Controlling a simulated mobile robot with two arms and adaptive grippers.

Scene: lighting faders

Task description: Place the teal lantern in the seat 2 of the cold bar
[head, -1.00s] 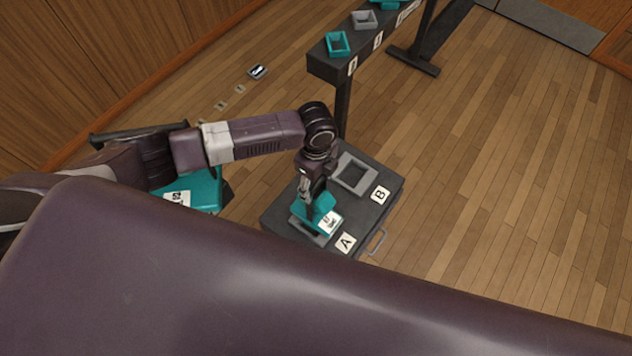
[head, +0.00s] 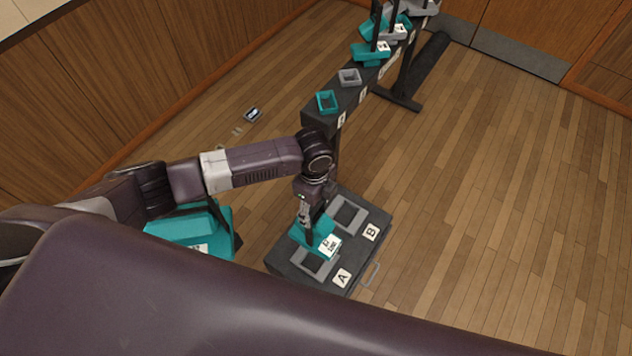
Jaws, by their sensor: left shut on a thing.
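My left gripper (head: 308,228) points down over the dark case and is shut on a teal lantern (head: 322,232) with a white label. The lantern is just above grey seat A (head: 316,272), whose empty opening shows below it. Grey seat B (head: 362,222) beside it is empty. A dark raised bar (head: 318,116) at the back carries an empty teal seat (head: 327,103), then an empty grey seat (head: 350,77), then teal lanterns (head: 368,56) farther along. The bar's label numbers are too small to read. My right gripper is not in view.
The dark case (head: 285,260) with a side handle stands below the bar's near end. Another teal object (head: 190,228) with a label is at left, partly behind my arm. A small device (head: 253,114) lies on the floor. The wooden floor at right is clear.

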